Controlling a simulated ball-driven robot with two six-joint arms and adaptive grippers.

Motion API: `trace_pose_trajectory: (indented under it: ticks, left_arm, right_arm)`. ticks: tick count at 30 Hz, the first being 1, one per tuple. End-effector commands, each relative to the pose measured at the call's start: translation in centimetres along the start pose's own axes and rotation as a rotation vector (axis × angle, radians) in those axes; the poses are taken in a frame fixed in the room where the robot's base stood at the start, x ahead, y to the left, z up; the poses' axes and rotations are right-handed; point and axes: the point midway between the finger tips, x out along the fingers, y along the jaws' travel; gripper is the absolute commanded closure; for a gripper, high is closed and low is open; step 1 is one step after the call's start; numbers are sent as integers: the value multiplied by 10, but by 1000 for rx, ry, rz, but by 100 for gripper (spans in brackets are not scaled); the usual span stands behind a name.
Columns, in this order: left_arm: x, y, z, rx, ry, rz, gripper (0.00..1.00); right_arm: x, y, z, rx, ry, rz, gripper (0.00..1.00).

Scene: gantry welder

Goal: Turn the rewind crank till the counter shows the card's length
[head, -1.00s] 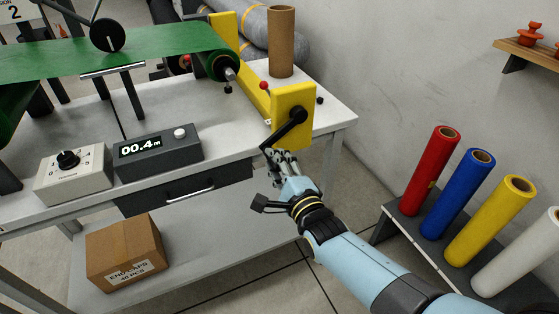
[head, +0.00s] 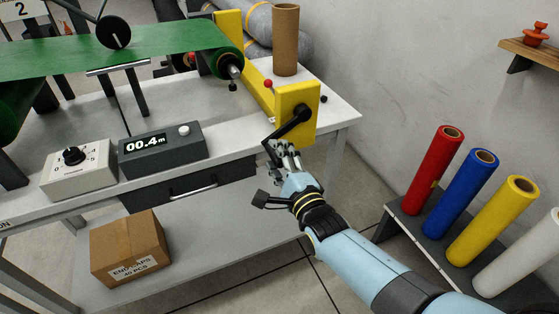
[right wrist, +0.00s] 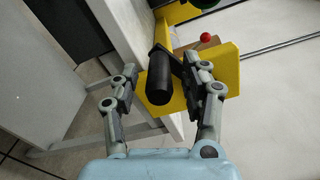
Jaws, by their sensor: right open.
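The rewind crank (head: 288,127) is a black arm on a yellow end bracket (head: 308,95) at the bench's right end. It points down and left from its hub. Its black handle (right wrist: 158,82) shows in the right wrist view. My right gripper (head: 284,152) is at the handle; in the right wrist view its open fingers (right wrist: 163,88) stand on either side of the handle, without a clear grip. The dark counter box (head: 163,150) reads 00.4 m. My left gripper is out of view.
A selector box with a black knob (head: 78,175) stands left of the counter. A cardboard tube (head: 285,40) stands behind the bracket. A carton (head: 130,250) is on the lower shelf. Coloured rolls (head: 470,180) stand on a rack at right, near my right arm.

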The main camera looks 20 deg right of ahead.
Motion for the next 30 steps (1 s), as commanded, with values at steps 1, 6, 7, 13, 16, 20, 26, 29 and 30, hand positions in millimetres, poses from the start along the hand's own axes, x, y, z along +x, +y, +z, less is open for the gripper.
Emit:
trace_pose_trajectory:
  ticks: [1,6,7,13,16,20,26,29,30]
  left_arm:
    - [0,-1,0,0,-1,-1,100]
    - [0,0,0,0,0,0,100]
    - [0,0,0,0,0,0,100]
    - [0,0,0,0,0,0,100]
    - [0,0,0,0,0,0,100]
    - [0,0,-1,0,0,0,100]
    - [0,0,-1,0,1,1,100]
    - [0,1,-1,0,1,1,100]
    - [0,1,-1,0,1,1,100]
  right_arm:
    - [-3,1,0,0,1,1,53]
    - [-27,2,0,0,1,3,53]
    - [-34,2,0,0,1,3,53]
    - [-79,2,0,-1,0,2,53]
    - [-97,1,1,0,0,1,53]
    - [-113,1,1,0,-1,0,53]
    - [-119,0,2,-1,-2,-2,53]
    - [-119,0,2,-1,-2,-1,53]
    - [-119,0,2,-1,-2,-1,53]
